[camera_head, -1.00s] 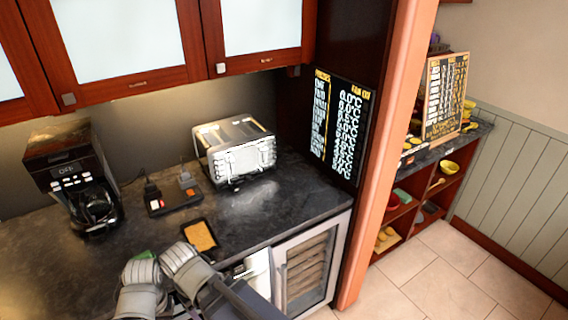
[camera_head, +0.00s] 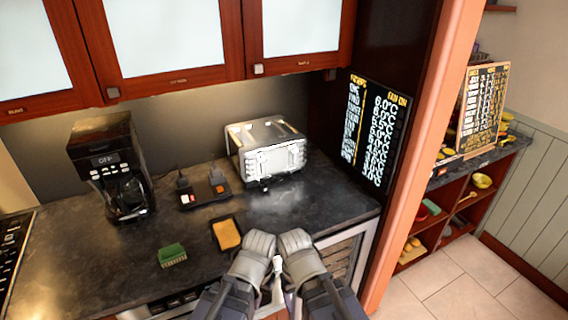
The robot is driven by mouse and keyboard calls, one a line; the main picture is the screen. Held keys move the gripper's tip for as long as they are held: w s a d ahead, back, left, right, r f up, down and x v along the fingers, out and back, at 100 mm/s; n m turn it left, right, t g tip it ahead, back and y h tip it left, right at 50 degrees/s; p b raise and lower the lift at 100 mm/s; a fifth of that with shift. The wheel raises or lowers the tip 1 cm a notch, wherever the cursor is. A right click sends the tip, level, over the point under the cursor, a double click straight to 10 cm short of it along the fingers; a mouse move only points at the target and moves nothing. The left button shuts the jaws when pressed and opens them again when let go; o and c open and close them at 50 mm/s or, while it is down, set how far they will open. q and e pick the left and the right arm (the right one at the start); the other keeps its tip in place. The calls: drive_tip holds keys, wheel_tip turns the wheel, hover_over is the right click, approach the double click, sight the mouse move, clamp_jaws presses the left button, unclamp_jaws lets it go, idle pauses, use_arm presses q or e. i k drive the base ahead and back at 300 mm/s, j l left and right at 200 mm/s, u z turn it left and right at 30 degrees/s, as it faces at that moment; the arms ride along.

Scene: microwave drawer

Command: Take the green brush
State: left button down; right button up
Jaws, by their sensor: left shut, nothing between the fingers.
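The green brush (camera_head: 172,256) lies on the dark countertop (camera_head: 100,265), near its front edge at the lower left. It looks like a small block with a green top and paler bristles below, and nothing covers it. My left gripper (camera_head: 277,271) is at the bottom middle, to the right of the brush and apart from it. It is shut and empty, partly hidden between my grey arm links. My right arm link shows just right of it, but I do not see the right gripper's fingers.
A small dark tray with a tan sponge-like piece (camera_head: 228,234) lies between the brush and my arms. Behind stand a coffee maker (camera_head: 112,165), a toaster (camera_head: 268,150) and a small dark holder (camera_head: 203,190). A stove edge (camera_head: 14,250) is at far left. Counter around the brush is clear.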

sight(174, 251)
drive_tip(key=j+u, duration=0.1)
drive_tip(key=j, duration=0.6)
drive_tip(key=i+j+u, duration=0.1)
drive_tip(key=j, duration=0.55)
drive_tip(key=i, duration=0.05)
